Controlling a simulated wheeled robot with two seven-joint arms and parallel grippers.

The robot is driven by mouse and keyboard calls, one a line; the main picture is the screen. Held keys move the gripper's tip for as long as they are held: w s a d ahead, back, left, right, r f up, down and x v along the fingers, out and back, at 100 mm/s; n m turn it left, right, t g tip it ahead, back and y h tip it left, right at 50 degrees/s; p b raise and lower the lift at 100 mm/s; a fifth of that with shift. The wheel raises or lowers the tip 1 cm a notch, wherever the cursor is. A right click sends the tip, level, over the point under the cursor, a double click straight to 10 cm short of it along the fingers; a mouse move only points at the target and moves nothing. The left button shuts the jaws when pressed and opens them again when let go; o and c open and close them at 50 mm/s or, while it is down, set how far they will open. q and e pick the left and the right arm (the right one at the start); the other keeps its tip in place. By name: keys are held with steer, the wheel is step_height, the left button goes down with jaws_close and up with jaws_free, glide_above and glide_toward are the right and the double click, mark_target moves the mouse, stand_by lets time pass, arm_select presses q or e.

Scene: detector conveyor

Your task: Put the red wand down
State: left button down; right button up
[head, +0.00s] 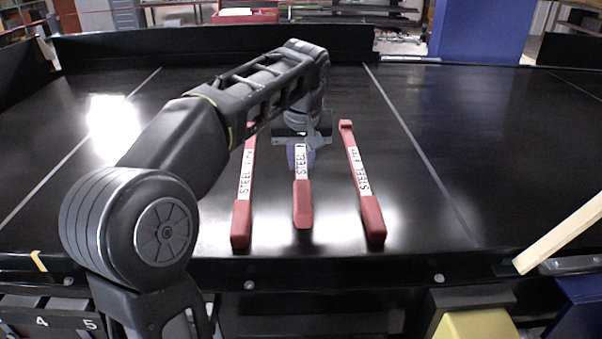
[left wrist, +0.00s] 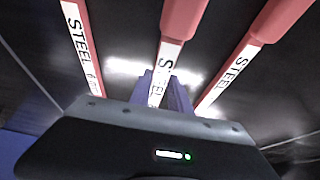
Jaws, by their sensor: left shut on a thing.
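Three red wands with white labels reading STEEL are side by side over the black conveyor belt (head: 420,215): a left wand (head: 242,215), a middle wand (head: 303,208) and a right wand (head: 370,215). My left gripper (head: 301,156) reaches over from the far side and is shut on the middle wand at its white label. In the left wrist view, the purple fingers (left wrist: 162,88) close around the middle wand (left wrist: 182,20). I cannot tell whether this wand touches the belt. The other two lie to either side, apart from the fingers. My right gripper is out of view.
A black wall (head: 215,43) runs along the belt's back edge. A pale beam (head: 558,235) slants at the right edge. A yellow block (head: 475,325) is at the front right, below the belt. The belt is clear left and right of the wands.

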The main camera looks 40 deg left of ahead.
arm_select(q)
steer(key=shift+f, duration=1.9)
steer(key=shift+f, duration=0.2)
steer(key=c, duration=1.2)
jaws_free()
steer(key=shift+r, duration=0.15)
